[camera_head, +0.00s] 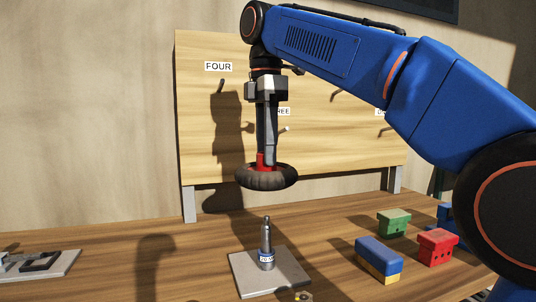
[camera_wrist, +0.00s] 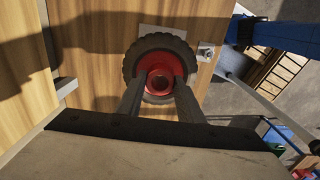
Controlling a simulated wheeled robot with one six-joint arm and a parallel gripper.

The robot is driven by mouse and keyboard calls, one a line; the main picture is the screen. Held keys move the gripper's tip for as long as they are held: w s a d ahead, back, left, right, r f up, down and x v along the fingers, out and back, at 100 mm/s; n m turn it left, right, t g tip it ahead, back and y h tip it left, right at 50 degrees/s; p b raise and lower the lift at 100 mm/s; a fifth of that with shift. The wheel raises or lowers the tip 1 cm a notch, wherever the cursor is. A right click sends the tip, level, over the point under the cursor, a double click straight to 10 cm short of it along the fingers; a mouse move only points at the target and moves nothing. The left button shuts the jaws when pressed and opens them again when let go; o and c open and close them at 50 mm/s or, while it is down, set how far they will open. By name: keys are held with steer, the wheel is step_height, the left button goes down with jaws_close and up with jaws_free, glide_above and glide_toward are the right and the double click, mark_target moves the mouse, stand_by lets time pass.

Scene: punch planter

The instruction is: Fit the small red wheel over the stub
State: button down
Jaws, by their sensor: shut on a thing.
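The small red wheel (camera_head: 267,178) has a black tyre and a red hub, and hangs level in my gripper (camera_head: 266,158). In the wrist view the wheel (camera_wrist: 160,70) shows face on, with my gripper's fingers (camera_wrist: 160,88) at its red hub. My gripper is shut on the hub. The stub (camera_head: 266,244) is a grey upright pin with a narrower tip and a small label, on a square grey plate (camera_head: 268,275). The wheel is above the stub, with a clear gap between them. In the wrist view the wheel hides the stub.
A wooden board (camera_head: 310,100) with labels and pegs stands behind. To the right on the table are a blue and yellow block (camera_head: 378,257), a green block (camera_head: 394,222) and a red block (camera_head: 437,246). A metal fixture (camera_head: 38,263) lies at the left; the table between is clear.

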mark_target(266, 173)
steer(key=shift+f, duration=0.1)
stand_by(0.3)
steer(key=shift+f, duration=2.75)
steer(key=shift+f, duration=4.65)
